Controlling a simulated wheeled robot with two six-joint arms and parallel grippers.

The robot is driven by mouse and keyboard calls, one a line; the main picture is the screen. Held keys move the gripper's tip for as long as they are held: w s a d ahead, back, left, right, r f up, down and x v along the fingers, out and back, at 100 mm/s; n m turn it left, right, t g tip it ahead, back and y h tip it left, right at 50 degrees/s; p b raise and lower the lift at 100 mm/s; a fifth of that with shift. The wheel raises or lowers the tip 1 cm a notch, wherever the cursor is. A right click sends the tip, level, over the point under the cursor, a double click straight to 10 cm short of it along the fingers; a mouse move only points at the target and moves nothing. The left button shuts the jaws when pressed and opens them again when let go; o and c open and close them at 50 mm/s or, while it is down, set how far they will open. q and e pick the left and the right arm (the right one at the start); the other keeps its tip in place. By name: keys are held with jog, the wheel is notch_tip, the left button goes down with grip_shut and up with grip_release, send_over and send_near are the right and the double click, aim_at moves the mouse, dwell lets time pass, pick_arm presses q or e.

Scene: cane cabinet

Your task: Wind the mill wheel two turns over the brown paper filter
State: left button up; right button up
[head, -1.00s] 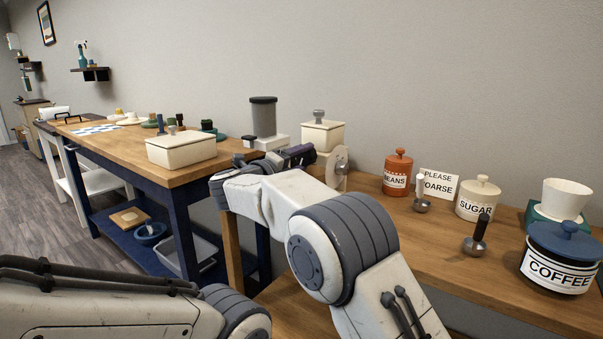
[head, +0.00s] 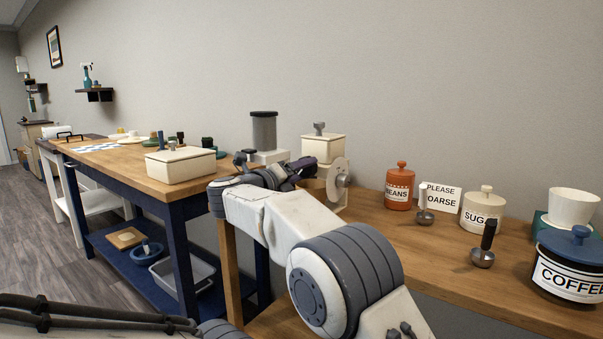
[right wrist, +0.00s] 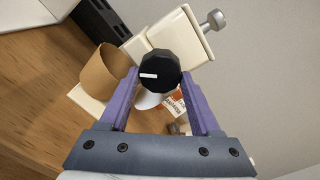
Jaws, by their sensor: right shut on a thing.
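The mill is a cream box (head: 323,150) with a grey knob on its lid, on the wooden counter by the wall. Its pale wheel (head: 339,181) is on its right side in the head view. My right gripper (right wrist: 160,75) has its purple fingers on either side of a round black knob (right wrist: 160,70), shut on it; the pale wheel shows partly behind the knob. The brown paper filter (right wrist: 102,72) stands open beside the mill in the right wrist view. My left gripper is out of view.
An orange BEANS jar (head: 399,188), a sign (head: 441,197), a SUGAR jar (head: 482,211), two scoop-like tools and a COFFEE jar (head: 570,265) stand right of the mill. A cream lidded box (head: 180,166) sits on the blue-framed table at left.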

jog(key=shift+d+f, duration=0.1)
jog(key=o, duration=1.4)
jog(key=shift+c, duration=0.2)
jog(key=shift+s+a, duration=0.3)
jog(key=v, duration=0.9)
jog(key=shift+s+a+p, duration=0.15)
jog(key=shift+s+p, duration=0.15)
jog(key=shift+p, duration=0.1)
